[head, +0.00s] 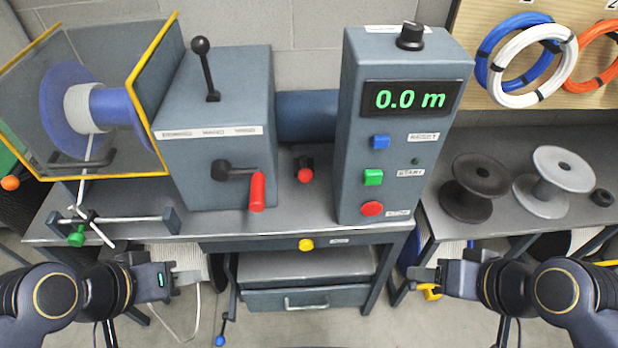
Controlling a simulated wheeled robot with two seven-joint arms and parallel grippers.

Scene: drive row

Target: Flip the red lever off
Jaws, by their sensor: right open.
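A lever with a red grip (257,191) is on the front of the grey gearbox (215,148). Its dark arm runs right from a black hub, and the red grip hangs down at its end. A smaller red-tipped lever (305,173) sits on the bench between the gearbox and the control box. My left gripper (198,268) is below the bench's front edge, apart from both levers; I cannot tell its jaw opening. My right gripper (412,280) is open and empty, low at the right, away from both levers.
The control box (360,150) reads 0.0 m and has blue, green and red buttons. A black-knobbed lever (207,70) stands on the gearbox. A guarded blue spool (110,105) is at left. Spools (473,185) stand on the right bench. A yellow knob (306,244) is on the bench front.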

